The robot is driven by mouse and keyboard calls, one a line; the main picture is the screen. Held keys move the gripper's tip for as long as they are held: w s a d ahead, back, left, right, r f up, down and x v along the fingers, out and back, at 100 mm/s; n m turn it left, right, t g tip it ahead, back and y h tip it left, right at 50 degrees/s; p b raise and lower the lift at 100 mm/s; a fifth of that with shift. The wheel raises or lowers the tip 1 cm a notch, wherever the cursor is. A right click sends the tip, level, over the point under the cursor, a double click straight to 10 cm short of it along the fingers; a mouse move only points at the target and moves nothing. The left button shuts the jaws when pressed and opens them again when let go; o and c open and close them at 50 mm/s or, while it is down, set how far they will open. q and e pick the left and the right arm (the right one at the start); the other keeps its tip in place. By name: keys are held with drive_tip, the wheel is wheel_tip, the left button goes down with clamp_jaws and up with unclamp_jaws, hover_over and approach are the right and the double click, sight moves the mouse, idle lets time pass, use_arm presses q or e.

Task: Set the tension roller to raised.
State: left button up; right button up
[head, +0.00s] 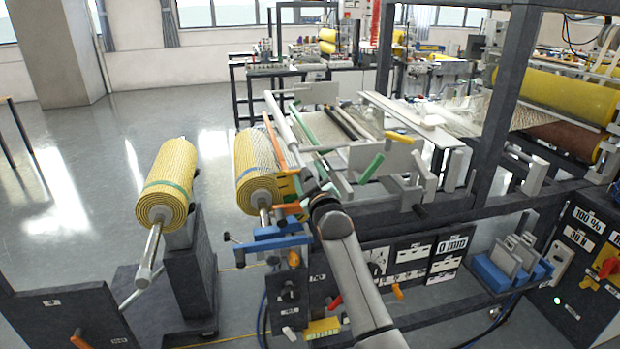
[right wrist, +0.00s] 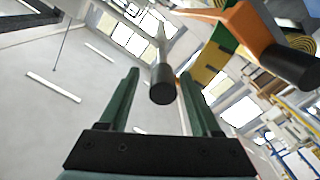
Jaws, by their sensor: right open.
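My right gripper (head: 318,192) is at the near end of the roller machine, beside the yellow mesh roll, and its fingers are hard to make out in the head view. In the right wrist view my right gripper (right wrist: 158,72) has its two green fingers apart. A grey rod with a dark knob (right wrist: 162,86) shows between or just beyond them; contact cannot be told. An orange lever with a black end (right wrist: 255,35) is to the right of the fingers. I cannot tell which part is the tension roller. My left gripper is not in view.
A yellow mesh roll (head: 257,165) is left of my right wrist. Another yellow roll (head: 168,180) stands farther left on a dark stand. Green-handled (head: 370,167) and orange-handled (head: 398,137) levers stick out to the right. The grey floor (head: 70,190) at the left is clear.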

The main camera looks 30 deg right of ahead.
drive_tip(key=v, duration=1.2)
drive_tip(key=shift+s+b, duration=0.25)
drive_tip(key=shift+b, duration=0.1)
drive_tip(key=shift+a, duration=0.1)
drive_tip(key=s+a+f+g+y, duration=0.1)
drive_tip(key=s+a+f, duration=0.25)
drive_tip(key=f, duration=0.45)
drive_tip(key=s+a+f+g+y, duration=0.2)
drive_tip(key=s+f, duration=0.2)
drive_tip(key=f, duration=0.3)
drive_tip(key=s+a+f+g+y, duration=0.1)
drive_tip(key=s+a+f, duration=0.25)
drive_tip(key=f, duration=0.45)
drive_tip(key=s+a+f+m+g+y, duration=0.1)
drive_tip(key=s+a+f+g, duration=0.1)
drive_tip(key=s+f, duration=0.4)
drive_tip(key=s+a+f+g+y, duration=0.1)
drive_tip(key=s+f, duration=0.5)
drive_tip(key=s, duration=0.6)
drive_tip(key=shift+s+a+f+m+g, duration=0.2)
drive_tip(key=shift+a+m+g, duration=0.2)
drive_tip(key=shift+a+g, duration=0.55)
drive_tip(key=shift+a+t, duration=0.15)
drive_tip(key=shift+t, duration=0.2)
